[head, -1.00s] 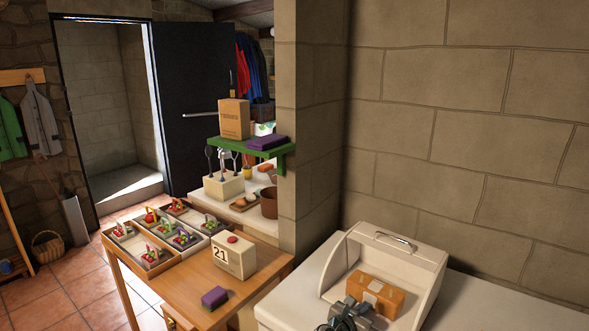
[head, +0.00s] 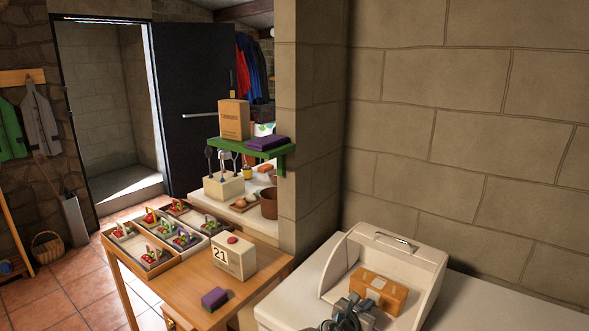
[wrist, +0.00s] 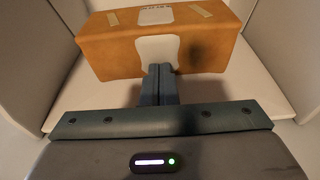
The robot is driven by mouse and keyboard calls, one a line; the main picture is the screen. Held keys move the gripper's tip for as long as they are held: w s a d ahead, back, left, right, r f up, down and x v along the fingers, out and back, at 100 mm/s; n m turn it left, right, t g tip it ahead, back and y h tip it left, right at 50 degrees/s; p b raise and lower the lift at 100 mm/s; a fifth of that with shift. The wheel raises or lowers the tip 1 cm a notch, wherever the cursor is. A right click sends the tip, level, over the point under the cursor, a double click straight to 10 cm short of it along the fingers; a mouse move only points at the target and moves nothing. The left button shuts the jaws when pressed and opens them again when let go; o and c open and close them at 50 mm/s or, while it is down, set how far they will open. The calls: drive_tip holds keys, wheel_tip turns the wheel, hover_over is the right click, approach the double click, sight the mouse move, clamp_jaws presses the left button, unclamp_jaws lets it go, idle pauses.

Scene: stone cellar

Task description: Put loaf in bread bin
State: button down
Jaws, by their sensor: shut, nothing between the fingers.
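The loaf (head: 380,288) is an orange-brown block with pale patches. It lies inside the white bread bin (head: 420,262), whose front is open. In the wrist view the loaf (wrist: 205,45) lies crosswise, and the bin's pale floor and side walls (wrist: 275,50) show around it. My gripper (head: 356,303) is at the bin's open front, just before the loaf. In the wrist view its fingers (wrist: 160,72) are shut together with nothing between them. Their tips are against or very near the loaf's front face; exact contact is hard to tell.
The bin stands on a white counter (head: 300,292) against a stone wall. At left, a wooden table (head: 185,285) bears a divided tray (head: 150,262), a calendar block (head: 233,258) and a purple sponge-like block (head: 214,299). A green shelf (head: 240,147) hangs behind. The counter right of the bin is clear.

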drive_tip(key=shift+s+a, duration=1.95)
drive_tip(key=shift+s, duration=0.3)
drive_tip(key=shift+s+a, duration=1.95)
drive_tip(key=shift+s, duration=0.3)
